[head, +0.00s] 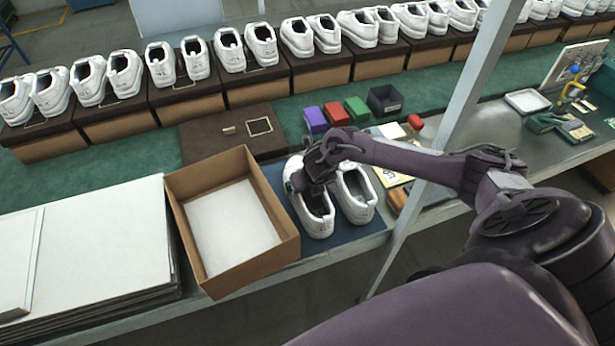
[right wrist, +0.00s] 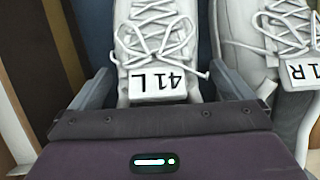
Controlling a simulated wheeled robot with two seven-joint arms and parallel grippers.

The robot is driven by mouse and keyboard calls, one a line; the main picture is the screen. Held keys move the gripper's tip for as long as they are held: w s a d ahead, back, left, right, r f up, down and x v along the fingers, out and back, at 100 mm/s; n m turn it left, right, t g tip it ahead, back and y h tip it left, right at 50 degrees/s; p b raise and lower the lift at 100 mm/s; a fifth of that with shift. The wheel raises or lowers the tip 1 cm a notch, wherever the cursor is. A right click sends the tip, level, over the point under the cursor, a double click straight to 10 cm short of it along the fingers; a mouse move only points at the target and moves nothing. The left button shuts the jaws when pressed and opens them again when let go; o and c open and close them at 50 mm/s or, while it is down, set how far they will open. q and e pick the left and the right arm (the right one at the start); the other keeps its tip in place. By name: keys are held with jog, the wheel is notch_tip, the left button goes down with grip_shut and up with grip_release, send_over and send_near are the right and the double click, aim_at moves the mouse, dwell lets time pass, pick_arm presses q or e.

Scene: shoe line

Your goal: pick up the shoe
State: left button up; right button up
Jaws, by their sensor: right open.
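A pair of white lace-up shoes stands on a blue mat (head: 268,172) on the bench. The left shoe (head: 318,226) carries a "41 L" tag in the right wrist view (right wrist: 157,82). The right shoe (head: 360,213) stands beside it and shows a partly cut-off "1R" tag in the right wrist view (right wrist: 300,72). My right gripper (head: 306,183) is over the left shoe and hides part of it. In the right wrist view its open fingers (right wrist: 160,72) lie on either side of this shoe, the right finger in the gap between the shoes. My left gripper is out of view.
An open brown box (head: 278,213) with white paper inside stands just left of the shoes. A dark box lid (head: 215,142) lies behind it. White sheets (head: 85,245) are stacked at left. Small coloured boxes (head: 335,112) and a slanted metal post (head: 462,105) are near my right arm.

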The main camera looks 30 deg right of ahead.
jog(key=shift+x, duration=0.8)
jog(key=shift+w, duration=0.1)
jog(key=shift+c, duration=0.4)
jog(key=shift+r, duration=0.1)
jog(key=c, duration=1)
jog(key=shift+o, duration=0.2)
